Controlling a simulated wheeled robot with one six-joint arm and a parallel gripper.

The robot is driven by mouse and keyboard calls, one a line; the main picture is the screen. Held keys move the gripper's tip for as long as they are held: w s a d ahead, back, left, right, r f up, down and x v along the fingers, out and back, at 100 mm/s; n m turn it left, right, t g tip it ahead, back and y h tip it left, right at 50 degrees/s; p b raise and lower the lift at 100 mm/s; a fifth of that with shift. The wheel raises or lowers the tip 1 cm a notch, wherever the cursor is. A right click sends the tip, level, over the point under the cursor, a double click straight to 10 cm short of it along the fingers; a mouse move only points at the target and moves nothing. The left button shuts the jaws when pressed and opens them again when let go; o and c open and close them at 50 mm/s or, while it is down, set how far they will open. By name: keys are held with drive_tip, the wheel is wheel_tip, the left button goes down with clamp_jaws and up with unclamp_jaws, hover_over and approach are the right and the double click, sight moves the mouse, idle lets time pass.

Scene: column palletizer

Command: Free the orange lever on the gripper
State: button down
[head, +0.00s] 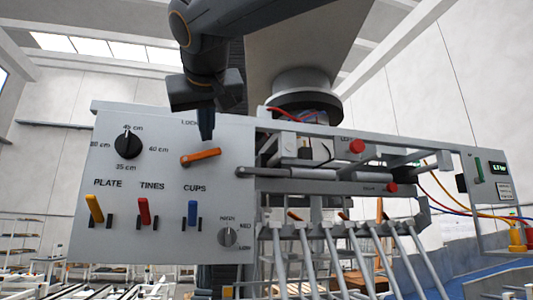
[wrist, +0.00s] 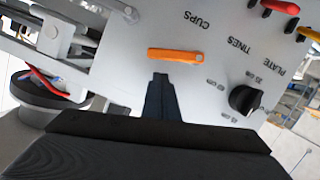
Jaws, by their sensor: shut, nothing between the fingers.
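The orange lever (head: 200,157) is on the grey front panel (head: 165,245) of the palletizer gripper, below the partly hidden "LOCK" label. It lies close to horizontal, its right end slightly higher in the head view. It also shows in the wrist view (wrist: 174,55), where its pivot dot is at the right end. My gripper (head: 206,137) is shut and empty, pointing down just above the lever in the head view. In the wrist view my fingertips (wrist: 160,76) end just beside the lever's long edge. I cannot tell whether they touch it.
A black dial (head: 128,145) with cm marks sits left of the lever. Below are yellow (head: 95,208), red (head: 144,211) and blue (head: 192,212) switches and a grey knob (head: 228,237). Tines (head: 310,260) and red buttons (head: 357,146) are on the frame to the right.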

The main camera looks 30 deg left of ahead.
drive_tip(key=a+r+b+v, duration=0.1)
drive_tip(key=r+v, duration=0.1)
drive_tip(key=v, duration=0.8)
drive_tip(key=shift+s+d, duration=0.2)
drive_tip(key=shift+s, duration=0.1)
